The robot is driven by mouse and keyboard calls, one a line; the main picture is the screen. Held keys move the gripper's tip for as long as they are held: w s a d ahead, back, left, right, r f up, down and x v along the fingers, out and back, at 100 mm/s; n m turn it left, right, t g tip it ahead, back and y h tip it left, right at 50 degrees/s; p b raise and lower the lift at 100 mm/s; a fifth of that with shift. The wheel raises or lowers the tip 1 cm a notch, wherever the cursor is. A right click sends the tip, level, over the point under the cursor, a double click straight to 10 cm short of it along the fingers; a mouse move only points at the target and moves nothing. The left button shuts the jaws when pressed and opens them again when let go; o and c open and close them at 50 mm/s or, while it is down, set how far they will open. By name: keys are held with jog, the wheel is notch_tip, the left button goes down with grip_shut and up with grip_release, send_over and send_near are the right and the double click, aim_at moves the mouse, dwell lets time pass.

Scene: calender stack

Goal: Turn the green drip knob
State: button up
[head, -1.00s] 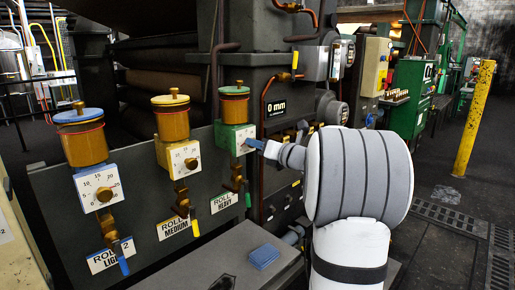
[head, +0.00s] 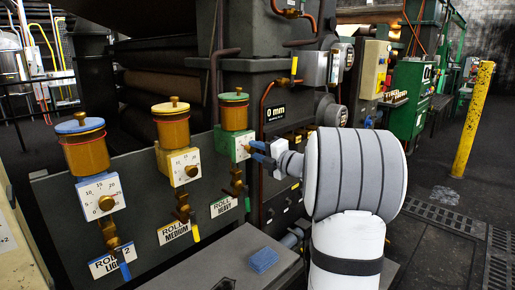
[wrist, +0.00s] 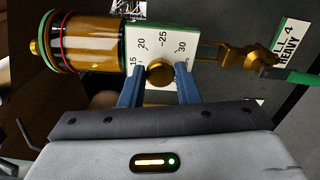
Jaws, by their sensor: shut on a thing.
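The green drip oiler (head: 235,142) stands at the right end of a row of three, above the label "ROLL 4 HEAVY". Its white dial face, marked 15 to 30, and its round brass knob (wrist: 160,73) show in the wrist view, where the unit lies sideways. My gripper (wrist: 159,80) has its two blue fingers on either side of the brass knob, shut on it. In the head view my gripper (head: 256,150) reaches the green block from the right, and its fingers partly hide the dial.
A yellow oiler (head: 184,165) and a blue-lidded one (head: 97,190) stand to the left on the same dark panel. A brass drip valve (wrist: 228,50) is beside the dial in the wrist view. A blue cloth (head: 263,260) lies on the grey cover below.

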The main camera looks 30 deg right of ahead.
jog(key=m+p, duration=0.2)
jog(key=m, duration=0.1)
jog(key=shift+m, duration=0.4)
jog(key=m+p, duration=0.2)
jog(key=m, duration=0.1)
jog(key=shift+m, duration=0.3)
jog(key=m+p, duration=0.3)
jog(key=m, duration=0.1)
jog(key=shift+a+f+m+p, duration=0.1)
jog(key=shift+m+p, duration=0.2)
jog(key=shift+p, duration=0.05)
jog(key=m+p, duration=0.2)
jog(key=m, duration=0.1)
jog(key=shift+m+p, duration=0.3)
jog(key=shift+p, duration=0.05)
jog(key=m+p, duration=0.3)
jog(key=shift+s+m, duration=0.1)
jog(key=shift+m, duration=0.2)
jog(key=m+p, duration=0.2)
jog(key=m, duration=0.1)
jog(key=shift+a+m+p, duration=0.15)
jog(key=shift+m+p, duration=0.15)
jog(key=shift+p, duration=0.05)
jog(key=m+p, duration=0.4)
jog(key=m, duration=0.2)
jog(key=shift+f, duration=0.2)
